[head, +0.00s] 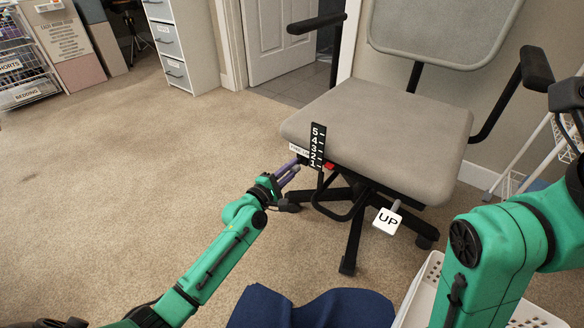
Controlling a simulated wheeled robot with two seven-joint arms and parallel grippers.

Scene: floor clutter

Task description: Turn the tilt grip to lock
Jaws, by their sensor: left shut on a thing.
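A grey office chair (385,125) with black armrests stands at the right of centre. A black scale plate (317,146) with white numbers 5 to 1 hangs at the front left of its seat, with a small white label beside it, too small to read surely. A red mark (329,166) shows by the plate's lower end. My left gripper (293,167), with purple fingers, reaches under the seat's left front edge and is shut on the tilt grip, which the fingers and plate mostly hide. My right arm comes in at the right; its gripper is not seen.
A lever with a white UP tag (387,220) sticks out below the seat. Dark blue cloth (310,308) and a white basket (430,275) lie close in front. A drawer unit (180,45) stands at the back. The carpet at left is clear.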

